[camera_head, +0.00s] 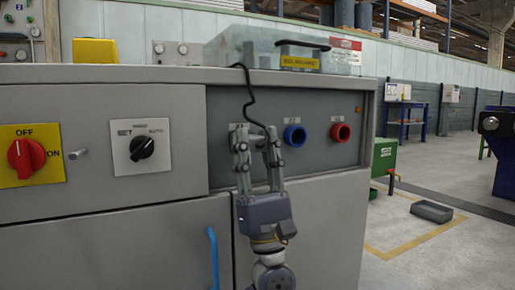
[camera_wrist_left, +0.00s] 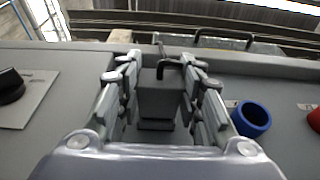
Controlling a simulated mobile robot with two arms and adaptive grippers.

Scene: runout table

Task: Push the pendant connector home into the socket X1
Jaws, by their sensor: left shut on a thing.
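My left gripper (camera_head: 257,148) is in front of the grey cabinet's recessed panel, left of the blue socket. In the left wrist view its fingers (camera_wrist_left: 160,85) are shut on the pendant connector (camera_wrist_left: 160,100), a dark grey block with a black cable at its top. The cable (camera_head: 249,98) runs up to the cabinet top in the head view. The fingers mostly cover the connector there. Socket X1 is not clearly visible; the gripper and connector hide the panel there. I cannot tell how far the connector is in. My right gripper is not in view.
A blue socket (camera_head: 294,135) and a red socket (camera_head: 340,132) are to the right on the panel. A yellow-backed red switch (camera_head: 25,155) and a black selector knob (camera_head: 142,148) are to the left. A blue handle (camera_head: 213,258) stands out below. A clear case (camera_head: 260,50) sits on top.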

